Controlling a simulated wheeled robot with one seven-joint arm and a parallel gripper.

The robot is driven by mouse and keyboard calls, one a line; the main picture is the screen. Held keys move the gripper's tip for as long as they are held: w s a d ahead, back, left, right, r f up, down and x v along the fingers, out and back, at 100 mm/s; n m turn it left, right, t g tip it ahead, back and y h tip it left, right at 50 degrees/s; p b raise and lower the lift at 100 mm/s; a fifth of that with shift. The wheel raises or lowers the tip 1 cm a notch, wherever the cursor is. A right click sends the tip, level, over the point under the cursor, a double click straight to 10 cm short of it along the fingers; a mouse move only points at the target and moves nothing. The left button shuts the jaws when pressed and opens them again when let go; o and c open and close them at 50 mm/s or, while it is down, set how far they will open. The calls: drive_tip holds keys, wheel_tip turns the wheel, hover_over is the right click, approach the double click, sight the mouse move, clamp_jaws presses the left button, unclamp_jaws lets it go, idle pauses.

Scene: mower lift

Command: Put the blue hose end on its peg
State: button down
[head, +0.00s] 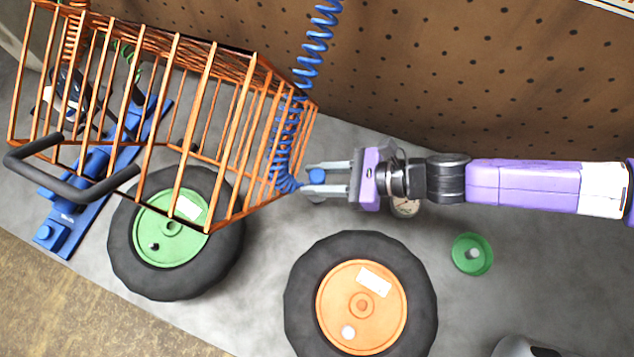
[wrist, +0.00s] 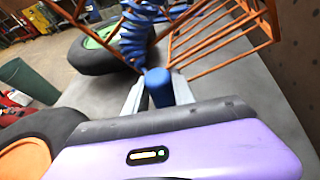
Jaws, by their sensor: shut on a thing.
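The blue hose end (head: 317,175) is a short blue cylinder at the end of a coiled blue hose (head: 316,45). The hose comes down from the top of the head view and passes by the right end of the orange wire cage. My gripper (head: 306,179) is shut on the hose end, above the grey bench. In the wrist view the hose end (wrist: 158,88) sits between the two grey fingers, with the coil (wrist: 138,35) beyond it. I cannot make out the peg in either view.
An orange wire cage (head: 208,100) stands left of my gripper, very close. A tyre with a green hub (head: 172,225) and one with an orange hub (head: 360,307) lie nearer. A gauge (head: 405,207) is under my wrist. The brown pegboard (head: 450,70) is behind.

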drive_tip(key=shift+f, duration=1.9)
drive_tip(key=shift+f, duration=0.15)
drive_tip(key=c, duration=1.1)
unclamp_jaws()
drive_tip(key=shift+o, duration=0.2)
drive_tip(key=shift+r, duration=0.25)
drive_tip(key=b+v, duration=0.2)
drive_tip(key=v, duration=1)
